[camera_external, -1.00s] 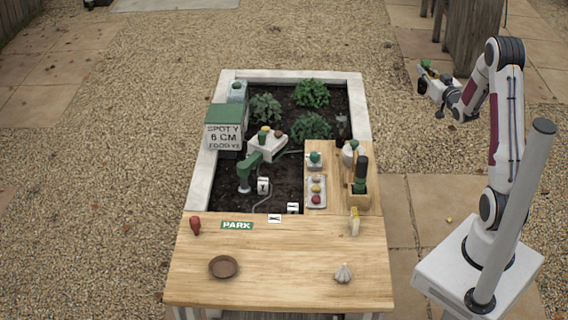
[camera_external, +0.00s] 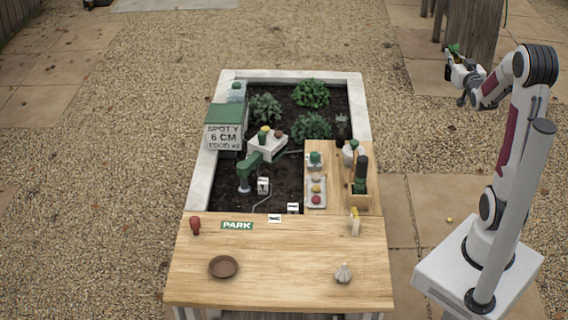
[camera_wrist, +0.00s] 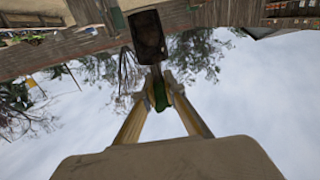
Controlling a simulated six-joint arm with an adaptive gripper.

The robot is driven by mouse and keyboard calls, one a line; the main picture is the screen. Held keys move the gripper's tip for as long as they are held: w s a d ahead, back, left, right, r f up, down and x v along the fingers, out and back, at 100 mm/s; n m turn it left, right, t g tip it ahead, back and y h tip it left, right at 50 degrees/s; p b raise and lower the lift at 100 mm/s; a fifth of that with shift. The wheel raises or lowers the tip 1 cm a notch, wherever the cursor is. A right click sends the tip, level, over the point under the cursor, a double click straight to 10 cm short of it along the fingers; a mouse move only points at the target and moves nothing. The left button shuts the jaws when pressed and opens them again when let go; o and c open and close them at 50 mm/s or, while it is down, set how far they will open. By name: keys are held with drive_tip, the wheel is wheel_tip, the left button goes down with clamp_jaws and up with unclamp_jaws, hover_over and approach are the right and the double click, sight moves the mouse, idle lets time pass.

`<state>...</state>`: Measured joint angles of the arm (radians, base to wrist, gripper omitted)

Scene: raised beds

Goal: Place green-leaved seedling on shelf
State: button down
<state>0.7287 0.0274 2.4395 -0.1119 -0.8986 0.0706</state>
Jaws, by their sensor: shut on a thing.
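My gripper (camera_external: 452,55) is raised at the upper right of the external view, well to the right of the bed. In the wrist view my gripper (camera_wrist: 166,80) is shut on a green-handled thing (camera_wrist: 160,96) with a narrow neck and a dark, broad end (camera_wrist: 148,36). It resembles a hand tool; I cannot tell that it is a seedling. Leafy green plants, one at the back (camera_external: 311,92) and another at the left (camera_external: 265,107), grow in the dark soil. No shelf is clearly identifiable.
The wooden tabletop (camera_external: 290,285) holds a brown saucer (camera_external: 223,267), a garlic bulb (camera_external: 343,272) and a red item (camera_external: 195,225). A side board bears a tray (camera_external: 316,182) and a wooden box (camera_external: 358,199). A wooden post (camera_external: 478,30) stands behind my gripper.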

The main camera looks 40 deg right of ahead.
drive_tip(key=s+a+r, duration=0.3)
drive_tip(key=s+r, duration=0.3)
drive_tip(key=r, duration=0.5)
drive_tip(key=shift+s+m+g+h, duration=0.3)
drive_tip(key=shift+s+h, duration=0.1)
drive_tip(key=shift+w+a, duration=0.1)
drive_tip(key=w+a+f+n+t+y, duration=0.1)
drive_tip(key=w+a+f+n+y, duration=0.35)
drive_tip(key=a, duration=0.85)
drive_tip(key=w+a+f+n+t+y, duration=0.1)
drive_tip(key=w+a+n+t+y, duration=0.15)
drive_tip(key=w+a+y, duration=0.7)
drive_tip(key=w+a+f+n+y, duration=0.2)
drive_tip(key=w+a+n, duration=0.25)
drive_tip(key=a, duration=1.05)
drive_tip(key=a+f+n+g+y, duration=0.45)
drive_tip(key=a+f+y, duration=0.25)
drive_tip(key=a+f, duration=0.55)
drive_tip(key=s+a+f+n+g+y, duration=0.2)
drive_tip(key=s+f+n+g+y, duration=0.1)
drive_tip(key=s+f, duration=0.2)
drive_tip(key=s+a+f+n+g+y, duration=0.2)
drive_tip(key=s+a+f+n+g, duration=0.1)
drive_tip(key=f, duration=0.5)
drive_tip(key=shift+s+a+f+g+y, duration=0.25)
drive_tip(key=shift+s+a+g+y, duration=0.25)
drive_tip(key=shift+s, duration=0.4)
drive_tip(key=shift+d, duration=0.15)
